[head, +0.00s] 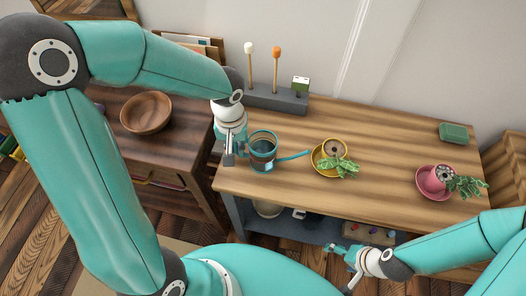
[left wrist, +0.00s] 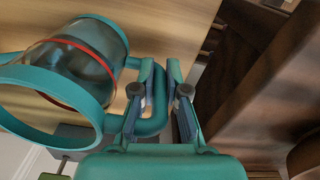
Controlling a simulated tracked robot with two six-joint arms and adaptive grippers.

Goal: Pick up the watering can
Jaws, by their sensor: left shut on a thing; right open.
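The watering can (head: 262,148) is teal with a dark middle and a thin spout pointing right. It is over the left end of the wooden table (head: 390,165); whether its base touches the top I cannot tell. My left gripper (head: 230,158) is at the can's left side, shut on its handle. In the left wrist view the can (left wrist: 88,52) shows a red band and a wide teal rim, and the handle loop runs between the fingers (left wrist: 163,75). My right gripper (head: 342,256) is open and empty, low in front of the table, away from the can.
A tipped pink pot (head: 437,178) and a green block (head: 453,132) are further right. A grey holder (head: 262,98) with sticks stands behind. A wooden bowl (head: 146,113) is on the left cabinet.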

